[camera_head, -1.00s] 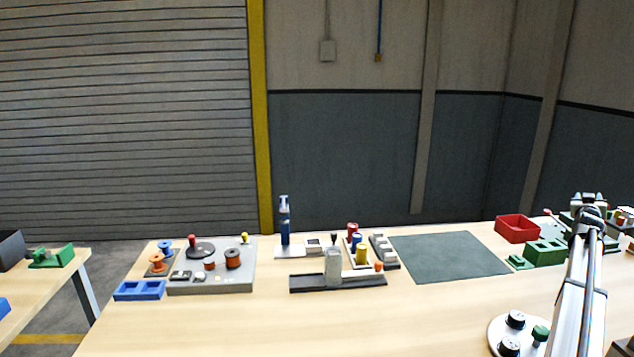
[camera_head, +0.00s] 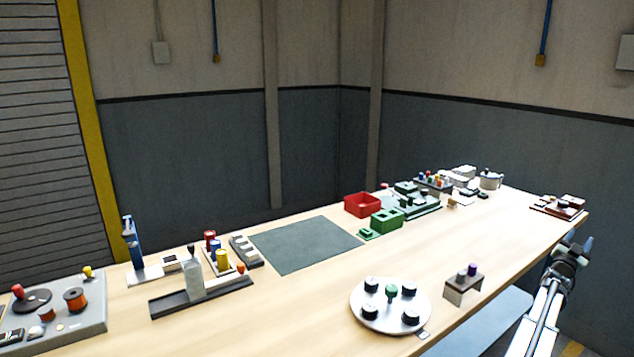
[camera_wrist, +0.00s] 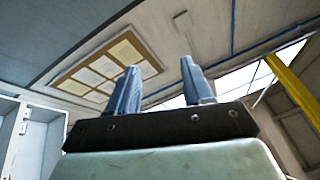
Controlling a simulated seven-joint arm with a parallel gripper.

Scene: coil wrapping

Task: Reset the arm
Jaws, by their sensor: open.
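My arm shows at the lower right in the head view, beyond the table's right-hand edge. My gripper (camera_head: 572,247) is at its upper end, clear of the table and of everything on it. In the wrist view my gripper (camera_wrist: 160,85) has its two blue-grey fingers apart with nothing between them. Behind the fingers the wrist view shows a wall, a framed board (camera_wrist: 110,68) and a yellow post, at a tilt. No table objects show in the wrist view.
The long wooden table (camera_head: 290,300) holds a round white plate with black knobs (camera_head: 390,325), a small block stand (camera_head: 463,288), a green mat (camera_head: 305,245), a red bin (camera_head: 362,205) and a grey coil station (camera_head: 85,315). A blue-grey surface (camera_head: 485,325) lies beside the table.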

